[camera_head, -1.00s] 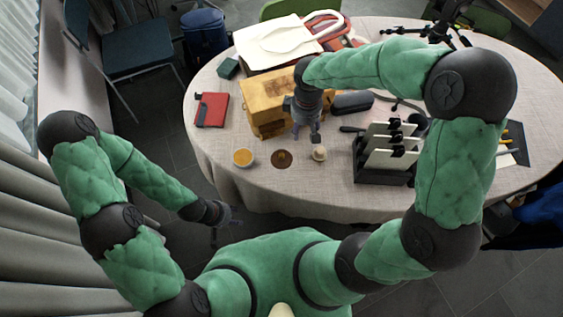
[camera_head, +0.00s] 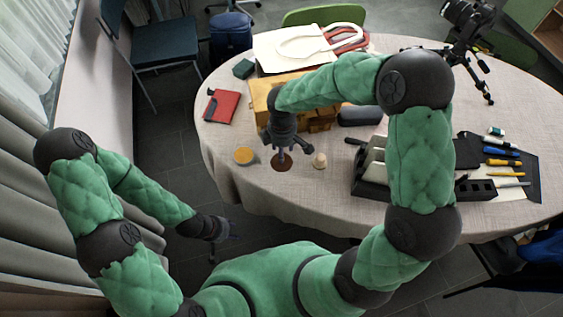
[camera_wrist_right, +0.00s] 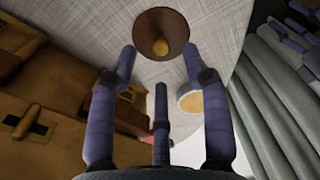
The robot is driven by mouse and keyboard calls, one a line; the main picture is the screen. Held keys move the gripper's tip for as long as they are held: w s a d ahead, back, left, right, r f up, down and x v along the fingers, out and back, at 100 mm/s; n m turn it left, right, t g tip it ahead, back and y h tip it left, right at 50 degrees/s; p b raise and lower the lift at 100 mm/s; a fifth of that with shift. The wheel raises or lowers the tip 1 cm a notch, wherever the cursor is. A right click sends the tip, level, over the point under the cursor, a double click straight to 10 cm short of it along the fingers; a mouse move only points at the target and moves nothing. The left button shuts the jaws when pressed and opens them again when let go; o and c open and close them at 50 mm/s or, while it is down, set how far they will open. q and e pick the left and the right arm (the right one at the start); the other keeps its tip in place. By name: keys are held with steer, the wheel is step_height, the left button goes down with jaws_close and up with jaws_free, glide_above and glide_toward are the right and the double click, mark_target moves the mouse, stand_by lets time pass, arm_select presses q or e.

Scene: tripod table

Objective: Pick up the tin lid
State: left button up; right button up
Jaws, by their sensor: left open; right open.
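The tin lid appears to be the brown disc (camera_head: 281,167) with a small yellowish knob, lying near the table's front edge. In the right wrist view the brown disc (camera_wrist_right: 143,38) lies just beyond the fingertips, its knob between the two upper fingers. My right gripper (camera_head: 288,153) hangs over the disc and partly covers it; its fingers (camera_wrist_right: 160,62) are spread and empty. A round tin with orange-yellow contents (camera_head: 244,156) stands left of the disc and also shows in the right wrist view (camera_wrist_right: 190,101). My left gripper (camera_head: 220,250) is open, off the table at lower left.
A small pale knobbed piece (camera_head: 319,161) stands right of the disc. A wooden box (camera_head: 318,122) is behind, a red notebook (camera_head: 221,106) at left, a dark rack (camera_head: 370,188) at right. The tablecloth (camera_head: 300,205) in front is clear.

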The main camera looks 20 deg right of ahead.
mark_target(287, 164)
step_height(287, 164, down, 5)
steer(key=b, duration=0.2)
steer(key=shift+f+b, duration=0.1)
steer(key=shift+b, duration=0.25)
jaws_close()
